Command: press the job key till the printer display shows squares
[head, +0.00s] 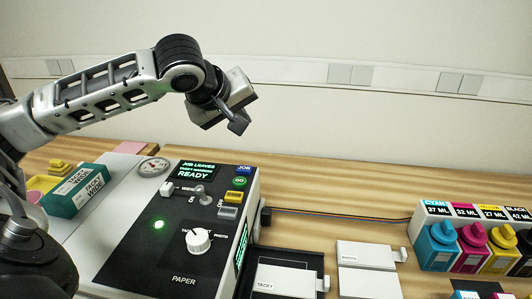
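The printer (130,225) is a white box with a black sloping top panel on the wooden table. Its display (196,170) glows green; it reads JOB LEAVES on top and READY below, with a small middle line too fine to read surely. No squares show on it. The blue job key (243,169), labelled JOB, sits at the panel's upper right corner. My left gripper (236,122) hangs in the air above the panel's back edge, above the display and job key, apart from both. Its finger opening is not clear. My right gripper is out of view.
Close by the job key are a green GO key (239,181), a yellow key (231,197), a grey key (227,213) and a lever (200,192). A white dial (197,240) stands lower. A teal box (76,190) lies left; ink bottles (436,246) stand right.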

